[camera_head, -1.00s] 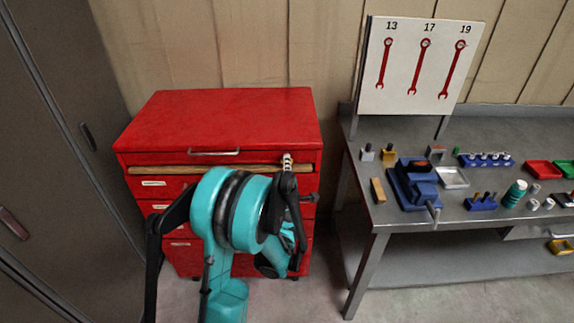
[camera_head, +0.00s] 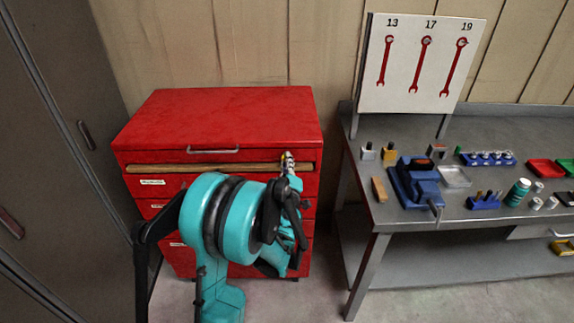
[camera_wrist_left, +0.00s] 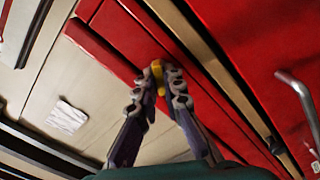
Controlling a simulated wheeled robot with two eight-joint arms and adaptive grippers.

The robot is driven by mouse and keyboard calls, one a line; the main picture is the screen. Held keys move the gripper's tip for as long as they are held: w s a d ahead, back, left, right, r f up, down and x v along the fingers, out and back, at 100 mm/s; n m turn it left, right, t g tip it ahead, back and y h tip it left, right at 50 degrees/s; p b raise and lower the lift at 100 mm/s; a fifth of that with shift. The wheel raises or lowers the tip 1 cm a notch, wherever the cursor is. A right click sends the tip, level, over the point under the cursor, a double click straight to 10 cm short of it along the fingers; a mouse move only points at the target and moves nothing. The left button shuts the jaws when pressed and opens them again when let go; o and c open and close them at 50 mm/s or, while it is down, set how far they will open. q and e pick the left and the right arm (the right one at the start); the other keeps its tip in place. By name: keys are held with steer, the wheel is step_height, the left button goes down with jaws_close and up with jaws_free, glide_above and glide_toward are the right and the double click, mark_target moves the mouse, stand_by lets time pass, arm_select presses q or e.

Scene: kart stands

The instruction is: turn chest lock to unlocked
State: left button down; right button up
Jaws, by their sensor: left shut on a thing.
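The red tool chest (camera_head: 220,118) stands against the wall with its lid closed. My left gripper (camera_head: 288,158) is at the upper right of the chest's front, close to the wooden strip below the lid. In the left wrist view the fingertips (camera_wrist_left: 160,80) are closed around a small yellow piece (camera_wrist_left: 157,69), seemingly the chest lock, at the red front. Most of that piece is hidden by the fingers, so its turned position cannot be read. My right gripper is not in view.
The chest has a metal handle (camera_head: 213,150) and a wooden strip (camera_head: 200,169) across its front. A grey workbench (camera_head: 395,240) with a blue vise (camera_head: 415,185) and several small parts stands to the right. Grey cabinet doors (camera_head: 60,150) are at the left.

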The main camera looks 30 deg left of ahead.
arm_select(q)
steer(key=m+b, duration=0.1)
steer(key=m, duration=1)
steer(key=shift+m, duration=0.3)
stand_by(0.4)
steer(key=c, duration=1.6)
jaws_free()
steer(key=shift+c, duration=0.2)
steer(key=shift+s, duration=0.1)
steer(key=v, duration=1.2)
